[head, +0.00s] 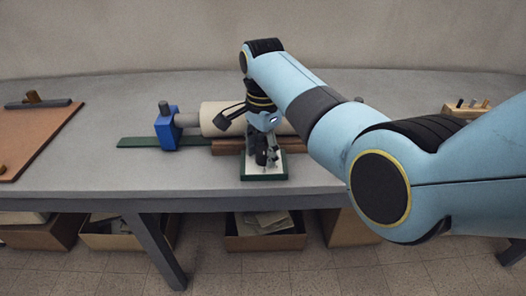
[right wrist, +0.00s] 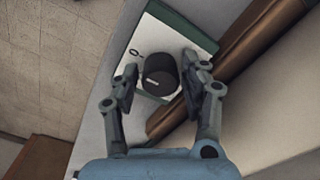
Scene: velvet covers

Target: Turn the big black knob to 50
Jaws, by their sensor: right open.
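The big black knob (right wrist: 161,75) stands on a white plate (right wrist: 143,42) with a dark green edge. In the right wrist view it lies between the two fingers of my right gripper (right wrist: 157,84), which is open around it; the right finger is very close to the knob and I cannot tell if it touches. A small light mark shows on the knob, but its scale reading is too small to tell. In the head view my right gripper (head: 267,158) points down over the plate (head: 262,175) and hides most of the knob. My left gripper is not in view.
Behind the plate, a cream roll (head: 215,118) lies by a brown wooden bar (head: 226,147), with a blue block (head: 167,128) at its left end. A brown board (head: 40,135) lies at the far left. The grey table (head: 190,178) is clear in front. Boxes (head: 265,240) stand underneath.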

